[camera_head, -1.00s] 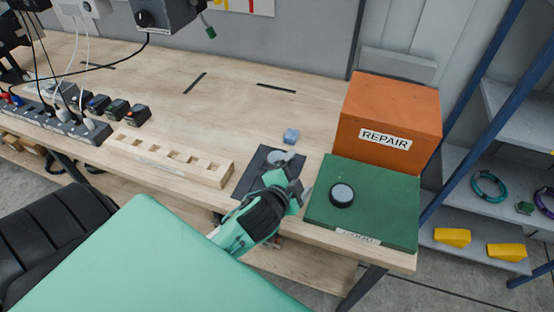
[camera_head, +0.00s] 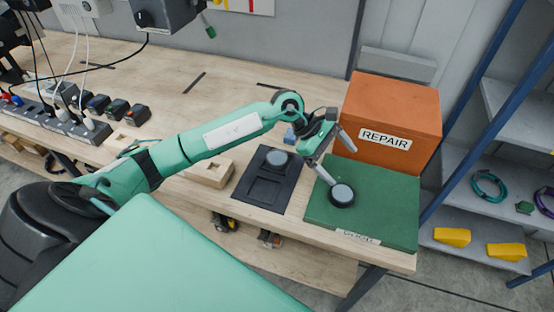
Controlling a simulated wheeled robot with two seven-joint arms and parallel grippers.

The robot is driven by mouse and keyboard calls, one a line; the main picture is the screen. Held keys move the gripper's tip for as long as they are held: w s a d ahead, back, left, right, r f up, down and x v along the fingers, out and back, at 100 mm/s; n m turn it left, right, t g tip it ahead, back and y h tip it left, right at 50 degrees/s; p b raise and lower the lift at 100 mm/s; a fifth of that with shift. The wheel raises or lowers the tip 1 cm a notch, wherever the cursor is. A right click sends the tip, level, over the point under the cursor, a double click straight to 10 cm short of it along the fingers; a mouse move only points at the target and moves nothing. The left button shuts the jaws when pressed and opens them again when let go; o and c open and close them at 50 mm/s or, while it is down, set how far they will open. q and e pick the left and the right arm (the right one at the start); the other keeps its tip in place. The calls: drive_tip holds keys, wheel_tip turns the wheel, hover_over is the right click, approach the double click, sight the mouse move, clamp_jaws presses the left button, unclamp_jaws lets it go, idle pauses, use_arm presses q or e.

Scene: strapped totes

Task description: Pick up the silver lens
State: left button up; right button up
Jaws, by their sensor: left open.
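A round lens (camera_head: 341,194) with a black rim and a grey-silver face lies on the green lid (camera_head: 392,208). A second round piece (camera_head: 277,159) with a grey face sits in the upper recess of a black tray (camera_head: 243,195); I cannot tell which one is the silver lens. My left gripper (camera_head: 339,164) is open and empty, above the green lid's back left part. Its lower finger points down close to the lens on the lid; whether they touch I cannot tell. My right gripper is not in view.
An orange box labelled REPAIR (camera_head: 400,105) stands right behind the gripper. A wooden slotted rack (camera_head: 212,171) lies left of the tray.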

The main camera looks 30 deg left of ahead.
use_arm(q)
drive_tip(key=w+a+f+m+y, duration=0.15)
drive_tip(key=a+y, duration=0.35)
drive_tip(key=a, duration=0.5)
drive_tip(key=g+y+p, duration=0.2)
drive_tip(key=y+p, duration=0.1)
drive_tip(key=y, duration=0.1)
hover_over(277, 157)
drive_tip(key=shift+m, duration=0.35)
drive_tip(key=f, duration=0.6)
drive_tip(key=shift+s+a, duration=0.1)
drive_tip(key=shift+a, duration=0.2)
drive_tip(key=f+p, duration=0.2)
drive_tip(key=f, duration=0.1)
drive_tip(key=f+p, duration=0.1)
drive_tip(key=f, duration=0.1)
drive_tip(key=shift+d+p, duration=0.25)
drive_tip(key=shift+p, duration=0.05)
drive_tip(key=shift+f, duration=0.2)
drive_tip(key=c, duration=1.2)
